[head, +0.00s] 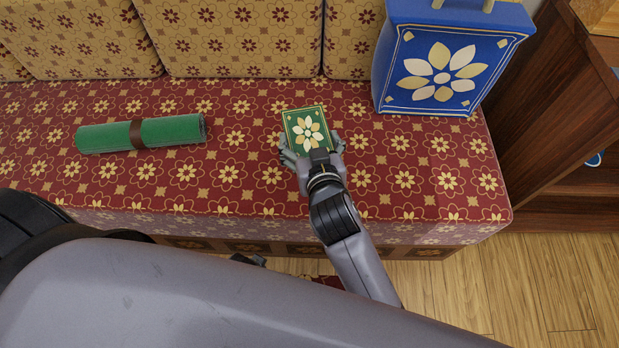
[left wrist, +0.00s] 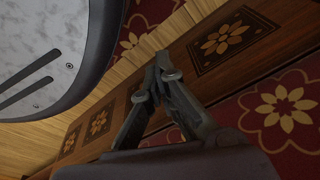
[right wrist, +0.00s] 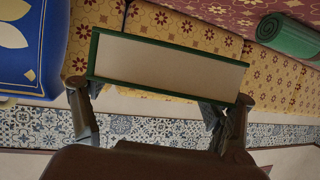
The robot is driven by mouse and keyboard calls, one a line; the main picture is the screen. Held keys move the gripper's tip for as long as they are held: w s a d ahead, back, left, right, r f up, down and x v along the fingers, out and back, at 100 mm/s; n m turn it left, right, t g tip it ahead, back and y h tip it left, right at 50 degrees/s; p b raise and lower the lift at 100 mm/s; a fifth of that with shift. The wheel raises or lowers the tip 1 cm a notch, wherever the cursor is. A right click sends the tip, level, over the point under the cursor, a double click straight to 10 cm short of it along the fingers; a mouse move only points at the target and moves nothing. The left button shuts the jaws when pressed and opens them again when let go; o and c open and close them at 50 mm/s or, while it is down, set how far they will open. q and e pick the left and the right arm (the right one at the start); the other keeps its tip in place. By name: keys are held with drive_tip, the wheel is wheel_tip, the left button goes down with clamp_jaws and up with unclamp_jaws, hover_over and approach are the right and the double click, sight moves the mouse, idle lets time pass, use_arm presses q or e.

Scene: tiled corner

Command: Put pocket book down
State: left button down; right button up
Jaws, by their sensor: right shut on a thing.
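The pocket book (head: 307,128) is green with a cream and gold flower on its cover. My right gripper (head: 312,150) is shut on it over the red patterned seat (head: 240,185). In the right wrist view the book (right wrist: 168,68) spans between the two fingers (right wrist: 160,105), its pale page edge facing the camera. I cannot tell whether the book touches the seat. My left gripper (left wrist: 165,68) is empty, its fingertips together, low by the wooden front of the seat base (left wrist: 210,60). In the head view it is mostly hidden behind my arm.
A rolled green mat (head: 170,133) with a brown strap lies on the seat at left. A blue bag (head: 420,75) with a flower stands at right. Yellow patterned cushions (head: 240,50) line the back. Seat area around the book is clear. A wooden cabinet (head: 555,110) stands far right.

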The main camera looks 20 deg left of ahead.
wheel_tip(320, 180, down, 12)
drive_tip(key=b, duration=0.3)
drive_tip(key=shift+f+b, duration=0.15)
drive_tip(key=shift+b, duration=0.15)
wheel_tip(320, 180, down, 3)
drive_tip(key=shift+f+b, duration=0.2)
drive_tip(key=shift+b, duration=0.45)
use_arm(q)
drive_tip(key=w+r, duration=0.2)
drive_tip(key=r, duration=0.6)
drive_tip(key=w+r+t, duration=0.1)
drive_tip(key=w+r, duration=0.2)
drive_tip(key=r, duration=0.6)
drive_tip(key=shift+w+d, duration=0.3)
drive_tip(key=shift+w, duration=0.05)
use_arm(e)
drive_tip(key=shift+f, duration=0.3)
use_arm(q)
drive_tip(key=shift+r, duration=0.3)
use_arm(e)
drive_tip(key=shift+f, duration=0.2)
drive_tip(key=o, duration=1.4)
use_arm(q)
drive_tip(key=shift+r, duration=0.15)
drive_tip(key=shift+s+f, duration=0.15)
drive_tip(key=shift+f, duration=0.05)
use_arm(e)
drive_tip(key=shift+f, duration=0.1)
